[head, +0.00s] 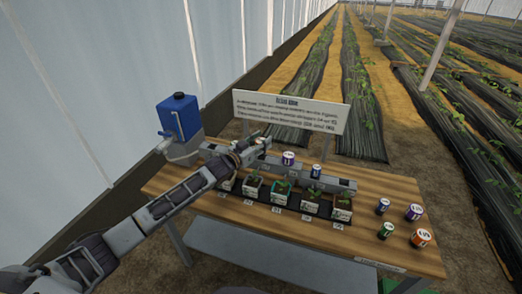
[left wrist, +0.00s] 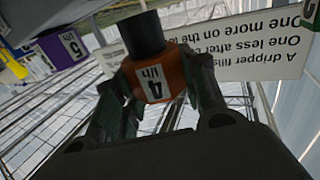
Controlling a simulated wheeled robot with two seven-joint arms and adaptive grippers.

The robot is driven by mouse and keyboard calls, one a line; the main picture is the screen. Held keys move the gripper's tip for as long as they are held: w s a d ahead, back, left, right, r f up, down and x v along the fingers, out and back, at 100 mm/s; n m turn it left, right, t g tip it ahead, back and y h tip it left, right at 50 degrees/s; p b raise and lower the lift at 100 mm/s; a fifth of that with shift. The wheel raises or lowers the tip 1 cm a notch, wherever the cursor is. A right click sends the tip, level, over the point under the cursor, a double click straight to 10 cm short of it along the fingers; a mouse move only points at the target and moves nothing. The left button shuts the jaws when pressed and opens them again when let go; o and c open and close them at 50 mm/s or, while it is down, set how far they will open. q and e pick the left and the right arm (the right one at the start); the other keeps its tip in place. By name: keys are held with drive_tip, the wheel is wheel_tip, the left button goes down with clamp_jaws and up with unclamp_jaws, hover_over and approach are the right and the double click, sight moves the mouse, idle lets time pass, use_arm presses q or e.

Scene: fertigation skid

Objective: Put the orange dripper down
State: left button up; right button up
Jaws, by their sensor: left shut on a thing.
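My left gripper (head: 250,150) is above the rail at the back of the table, below the sign. In the left wrist view, the gripper (left wrist: 160,100) is shut on an orange dripper (left wrist: 172,72) with a black top and a white "4 l/h" label. In the head view the held dripper is hidden or too small to make out. Another orange dripper (head: 421,238) stands at the table's right front. My right gripper is not in view.
The grey rail (head: 340,184) carries a purple dripper (head: 288,158) and a blue dripper (head: 315,170). Several potted seedlings stand in front. Blue (head: 382,205), purple (head: 414,212) and green (head: 386,230) drippers stand at the right. A sign (head: 290,112) and blue tank (head: 180,116) stand behind.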

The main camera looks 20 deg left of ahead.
use_arm(q)
drive_tip(key=shift+f, duration=1.85)
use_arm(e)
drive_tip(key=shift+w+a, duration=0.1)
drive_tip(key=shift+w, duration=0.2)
use_arm(q)
drive_tip(key=shift+f, duration=0.15)
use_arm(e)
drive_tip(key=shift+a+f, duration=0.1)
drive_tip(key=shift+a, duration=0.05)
use_arm(q)
drive_tip(key=o, duration=1)
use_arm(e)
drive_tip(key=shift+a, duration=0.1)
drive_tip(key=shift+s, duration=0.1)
